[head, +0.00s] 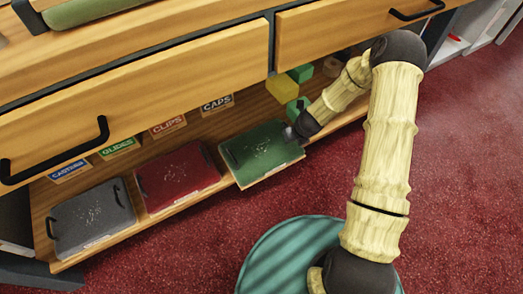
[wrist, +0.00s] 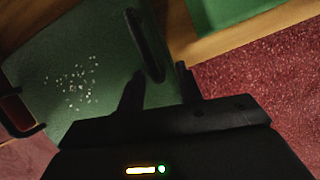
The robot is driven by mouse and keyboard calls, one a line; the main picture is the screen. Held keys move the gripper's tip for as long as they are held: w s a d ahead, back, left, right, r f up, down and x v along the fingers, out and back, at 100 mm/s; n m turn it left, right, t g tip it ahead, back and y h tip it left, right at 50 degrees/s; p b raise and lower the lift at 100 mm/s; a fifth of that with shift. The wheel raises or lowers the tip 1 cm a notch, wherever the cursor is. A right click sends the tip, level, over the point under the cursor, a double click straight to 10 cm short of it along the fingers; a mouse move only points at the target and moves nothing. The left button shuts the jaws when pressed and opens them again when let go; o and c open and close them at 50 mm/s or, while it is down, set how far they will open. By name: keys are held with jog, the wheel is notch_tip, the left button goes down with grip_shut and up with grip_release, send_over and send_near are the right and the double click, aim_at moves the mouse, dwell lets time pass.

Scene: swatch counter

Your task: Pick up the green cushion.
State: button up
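A flat green square piece with pale specks and a black handle (head: 262,152) lies on the low shelf, at the right of a row. It is the likeliest green cushion, though its look is more like a case. In the wrist view the green piece (wrist: 50,60) fills the left, with its black handle (wrist: 145,45) upright in the picture. My gripper (head: 292,138) is at its right edge by the handle. In the wrist view my gripper (wrist: 160,85) has its fingers apart. The handle's near end shows between and beyond the fingertips; I cannot tell whether they touch it.
A red piece (head: 178,175) and a grey one (head: 92,217) lie to the left on the shelf. Green and yellow blocks (head: 300,73) stand behind. Wooden drawers (head: 180,65) overhang the shelf. A green padded thing (head: 90,10) lies on top.

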grip_shut()
dwell(1.4)
